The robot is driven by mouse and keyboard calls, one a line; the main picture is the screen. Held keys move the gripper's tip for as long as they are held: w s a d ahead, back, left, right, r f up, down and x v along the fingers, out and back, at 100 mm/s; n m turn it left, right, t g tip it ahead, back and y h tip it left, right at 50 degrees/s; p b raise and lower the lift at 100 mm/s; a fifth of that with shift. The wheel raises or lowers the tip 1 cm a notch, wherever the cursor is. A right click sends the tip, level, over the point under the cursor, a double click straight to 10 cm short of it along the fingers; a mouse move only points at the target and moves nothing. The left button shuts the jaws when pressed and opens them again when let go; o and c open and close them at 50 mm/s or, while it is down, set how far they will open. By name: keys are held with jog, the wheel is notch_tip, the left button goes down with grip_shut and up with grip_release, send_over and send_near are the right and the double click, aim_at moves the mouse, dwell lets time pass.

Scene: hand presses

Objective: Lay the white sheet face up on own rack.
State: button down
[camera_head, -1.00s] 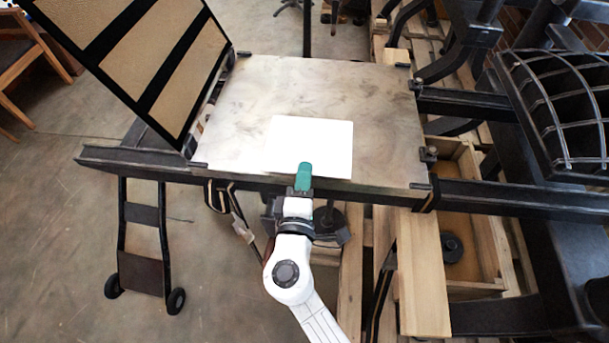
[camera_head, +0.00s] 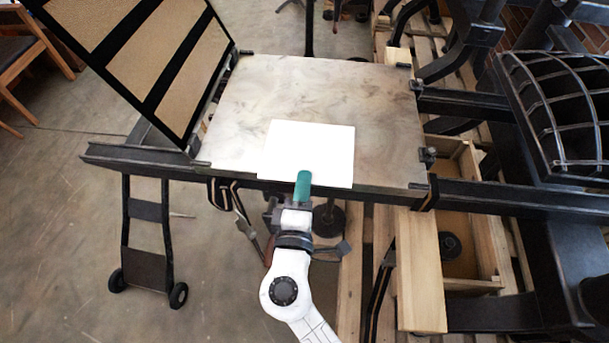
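The white sheet (camera_head: 308,145) lies flat on the stone bed (camera_head: 245,100) of the press, at the bed's front edge, its lower edge slightly past that edge. My gripper (camera_head: 303,181) comes from below, and its green finger lies over the middle of the sheet's front edge. It looks shut on that edge, though the lower finger is hidden. The upper side of the sheet looks blank from here. I cannot make out a rack of my own in this view.
A hinged frame with tan panels (camera_head: 190,75) leans open at the left of the bed. Dark rails (camera_head: 520,197) and a caged black drum (camera_head: 560,110) stand at the right. A wooden box (camera_head: 470,230) and planks lie below right. Open floor (camera_head: 70,250) is at left.

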jog(key=shift+s+r+p, duration=0.3)
jog(key=shift+s+r, duration=0.1)
jog(key=shift+s, duration=0.45)
jog(key=shift+s+r+p, duration=0.25)
jog(key=shift+s+r, duration=0.1)
jog(key=shift+s, duration=0.5)
